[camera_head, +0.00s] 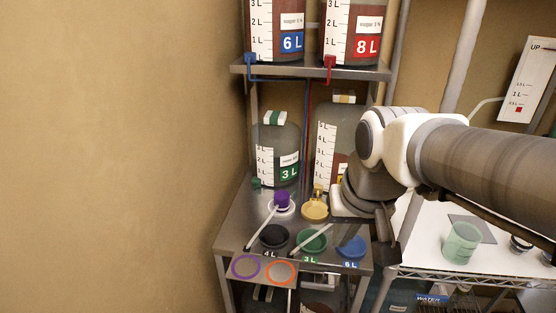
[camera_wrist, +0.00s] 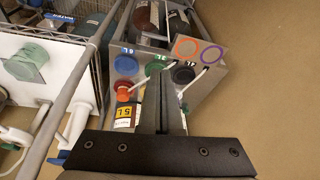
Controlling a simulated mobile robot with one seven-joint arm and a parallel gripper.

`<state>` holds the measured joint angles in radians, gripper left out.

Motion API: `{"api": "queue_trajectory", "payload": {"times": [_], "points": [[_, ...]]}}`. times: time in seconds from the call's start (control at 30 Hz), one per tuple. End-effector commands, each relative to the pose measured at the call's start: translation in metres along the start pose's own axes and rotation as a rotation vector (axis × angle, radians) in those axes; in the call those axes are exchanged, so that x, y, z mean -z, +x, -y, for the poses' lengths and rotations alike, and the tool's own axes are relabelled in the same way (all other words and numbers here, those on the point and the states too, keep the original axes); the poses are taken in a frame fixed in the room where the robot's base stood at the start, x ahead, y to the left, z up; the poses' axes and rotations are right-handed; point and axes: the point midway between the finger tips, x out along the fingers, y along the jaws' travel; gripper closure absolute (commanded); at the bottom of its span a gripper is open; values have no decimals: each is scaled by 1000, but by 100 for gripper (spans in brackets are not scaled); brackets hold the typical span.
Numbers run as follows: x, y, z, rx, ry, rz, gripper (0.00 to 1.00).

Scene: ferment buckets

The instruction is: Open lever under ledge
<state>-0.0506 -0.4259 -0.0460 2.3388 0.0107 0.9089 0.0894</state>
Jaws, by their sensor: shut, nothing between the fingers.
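I cannot tell for certain which part is the lever under the ledge. Small taps sit at the bucket bases in the head view: a blue tap (camera_head: 250,61) and a red tap (camera_head: 329,66) at the edge of the upper metal shelf (camera_head: 300,73), and a green tap (camera_head: 256,183) on the lower level. A yellow fitting (camera_head: 315,207) stands beside my arm. My gripper (camera_head: 384,258) hangs at the right of the lower shelf, partly hidden by my own wrist. In the wrist view its fingers (camera_wrist: 163,80) are shut and empty, pointing toward the labelled ledge.
The ledge bears a black disc (camera_head: 273,237), a green disc (camera_head: 312,241) and a blue disc (camera_head: 350,248), with purple and orange rings (camera_head: 280,272) on its front. A white table (camera_head: 420,258) with a green cup (camera_head: 461,243) stands right. A shelf post (camera_head: 463,55) stands behind my arm.

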Motion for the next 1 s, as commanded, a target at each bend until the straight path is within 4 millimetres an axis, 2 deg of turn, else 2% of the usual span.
{"api": "queue_trajectory", "payload": {"times": [0.3, 0.6, 0.8, 1.0], "points": [[34, 56, 4, -19, 78, 145, 100], [55, 114, 7, -59, 142, 259, 100], [61, 139, 8, -79, 164, 300, 100], [62, 145, 8, -86, 172, 310, 100]]}}
